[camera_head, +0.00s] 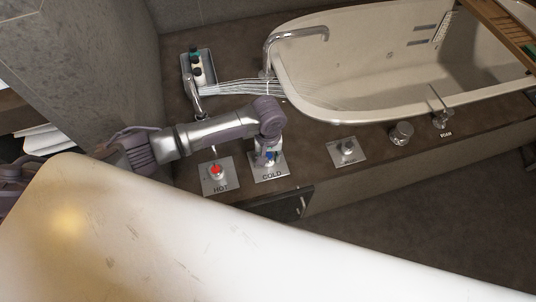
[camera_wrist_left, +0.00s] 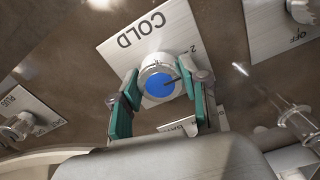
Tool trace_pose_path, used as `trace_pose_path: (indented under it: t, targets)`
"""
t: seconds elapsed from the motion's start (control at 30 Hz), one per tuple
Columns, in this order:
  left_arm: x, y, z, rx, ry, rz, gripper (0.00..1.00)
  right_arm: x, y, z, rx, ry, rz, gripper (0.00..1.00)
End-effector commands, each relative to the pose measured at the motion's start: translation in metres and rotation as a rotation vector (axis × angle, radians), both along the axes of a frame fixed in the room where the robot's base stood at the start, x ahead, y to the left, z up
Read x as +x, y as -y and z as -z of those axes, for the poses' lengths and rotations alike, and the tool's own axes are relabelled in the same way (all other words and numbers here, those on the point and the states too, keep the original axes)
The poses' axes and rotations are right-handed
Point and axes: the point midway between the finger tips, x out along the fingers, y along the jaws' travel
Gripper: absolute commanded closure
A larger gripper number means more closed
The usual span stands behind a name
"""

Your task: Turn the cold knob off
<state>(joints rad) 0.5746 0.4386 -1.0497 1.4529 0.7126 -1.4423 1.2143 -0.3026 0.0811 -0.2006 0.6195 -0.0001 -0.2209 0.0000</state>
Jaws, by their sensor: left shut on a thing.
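The cold knob is a round metal knob with a blue cap (camera_wrist_left: 158,86), on a square silver plate marked COLD (camera_wrist_left: 140,35). A dark pointer line on the cap points right; a "2" shows on the plate nearby. My right gripper is not in view.
The red-capped hot knob (camera_head: 216,170) on its HOT plate is close to the left. A third knob plate (camera_head: 349,152) is to the right. A curved spout (camera_head: 300,35) and bathtub (camera_head: 350,75) are behind. A tray of small bottles (camera_head: 186,76) stands at back left.

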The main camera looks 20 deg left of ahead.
Motion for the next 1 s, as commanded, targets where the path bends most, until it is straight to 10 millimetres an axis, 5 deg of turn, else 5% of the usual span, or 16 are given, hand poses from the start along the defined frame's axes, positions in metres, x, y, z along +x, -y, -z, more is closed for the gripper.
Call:
trace_pose_path:
  t: [0.37, 1.0]
  targets:
    - [-0.001, 0.0, -0.004, 0.001, -0.004, 0.179, 0.9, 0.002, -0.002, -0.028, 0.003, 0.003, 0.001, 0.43]
    - [-0.001, 0.0, -0.002, 0.0, -0.004, 0.78, 0.9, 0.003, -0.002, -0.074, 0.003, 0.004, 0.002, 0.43]
